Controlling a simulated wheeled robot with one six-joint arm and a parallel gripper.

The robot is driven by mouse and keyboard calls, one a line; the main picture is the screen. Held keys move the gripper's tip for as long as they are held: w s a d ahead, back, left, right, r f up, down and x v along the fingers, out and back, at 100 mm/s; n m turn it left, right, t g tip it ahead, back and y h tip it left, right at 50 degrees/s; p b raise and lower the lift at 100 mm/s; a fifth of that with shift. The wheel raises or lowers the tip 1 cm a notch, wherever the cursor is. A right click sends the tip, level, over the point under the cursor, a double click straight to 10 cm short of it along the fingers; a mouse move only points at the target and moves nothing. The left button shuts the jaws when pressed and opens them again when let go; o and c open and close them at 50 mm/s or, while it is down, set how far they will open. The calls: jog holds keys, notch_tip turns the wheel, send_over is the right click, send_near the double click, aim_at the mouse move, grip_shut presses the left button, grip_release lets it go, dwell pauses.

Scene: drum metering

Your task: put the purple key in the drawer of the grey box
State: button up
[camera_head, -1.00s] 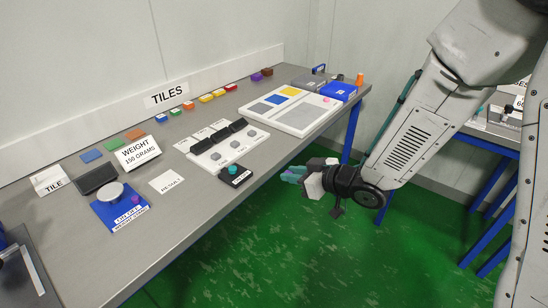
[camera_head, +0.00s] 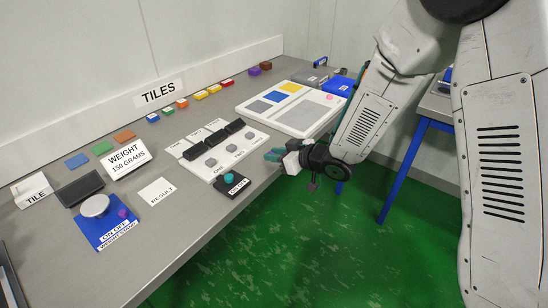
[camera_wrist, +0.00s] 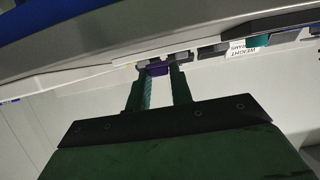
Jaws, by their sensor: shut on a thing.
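My gripper (camera_head: 272,155) is off the front edge of the grey table in the head view, near the white panel's front right end. In the wrist view its two teal fingers (camera_wrist: 158,74) are shut on a small purple thing, the purple key (camera_wrist: 157,69); only part of it shows. In the head view the key cannot be made out. The grey box (camera_head: 309,78) stands at the far right end of the table, beside a blue box (camera_head: 335,86). Its drawer cannot be made out clearly, and my gripper is well apart from it.
A white tray (camera_head: 250,109) with coloured squares lies between my gripper and the boxes. A switch panel (camera_head: 203,163), a black box with a teal button (camera_head: 232,186) and a blue scale (camera_head: 108,228) stand nearer. Coloured tiles line the back. Open green floor lies in front.

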jog(key=shift+s+f, duration=0.1)
jog(key=shift+f, duration=0.65)
jog(key=shift+d+f, duration=0.1)
jog(key=shift+f, duration=0.15)
jog(key=shift+d, duration=0.1)
jog(key=o, duration=0.9)
jog(key=shift+f, duration=0.1)
jog(key=shift+o, duration=0.2)
jog(key=v, duration=1.2)
